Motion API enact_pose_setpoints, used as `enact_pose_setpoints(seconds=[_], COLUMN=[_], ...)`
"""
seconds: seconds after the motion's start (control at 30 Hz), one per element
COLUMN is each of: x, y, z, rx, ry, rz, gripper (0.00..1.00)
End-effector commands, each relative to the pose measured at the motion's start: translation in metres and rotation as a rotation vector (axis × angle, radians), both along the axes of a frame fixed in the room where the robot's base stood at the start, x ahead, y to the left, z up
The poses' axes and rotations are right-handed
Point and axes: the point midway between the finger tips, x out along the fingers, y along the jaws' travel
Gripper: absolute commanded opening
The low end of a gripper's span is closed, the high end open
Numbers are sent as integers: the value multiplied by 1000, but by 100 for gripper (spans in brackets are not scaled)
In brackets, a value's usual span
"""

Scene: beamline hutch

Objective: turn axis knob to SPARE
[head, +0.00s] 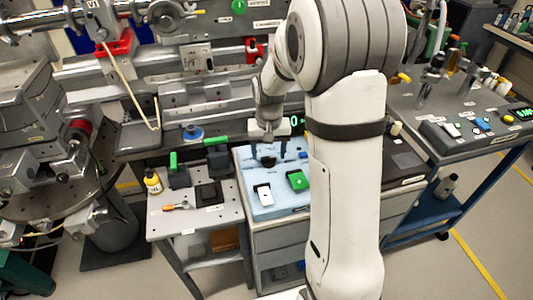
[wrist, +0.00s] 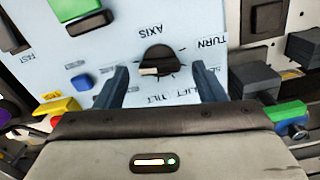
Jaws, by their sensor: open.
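The black axis knob (wrist: 158,58) sits on a pale blue control panel (wrist: 120,52) in the wrist view. Its pale pointer (wrist: 148,71) faces left and slightly down in that view. Labels AXIS, TURN, LIFT and TILT read upside down around it; I cannot make out SPARE. My gripper (wrist: 161,72) is open, with one dark finger on each side of the knob and a gap to both. In the head view my gripper (head: 268,148) is over the far part of the panel (head: 285,206), and the knob (head: 268,162) shows just below it.
Beamline rails (head: 190,95) stand close behind.

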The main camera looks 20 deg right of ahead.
Motion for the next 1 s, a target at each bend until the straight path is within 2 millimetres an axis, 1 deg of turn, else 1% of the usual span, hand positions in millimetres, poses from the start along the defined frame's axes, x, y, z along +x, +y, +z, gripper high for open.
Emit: enact_pose_setpoints(seconds=[0.03,0.2,0.3,0.4,0.53,0.9,1.0], x=[1,1,1,0,0,0,-3], y=[0,0,0,0,0,0,0], z=[9,39,54,63,68,68,71], rx=[0,0,0,0,0,0,0], ry=[-6,-5,-4,-1,-1,-1,-5], rz=[0,0,0,0,0,0,3], gripper=[64,64,64,64,64,64,64])
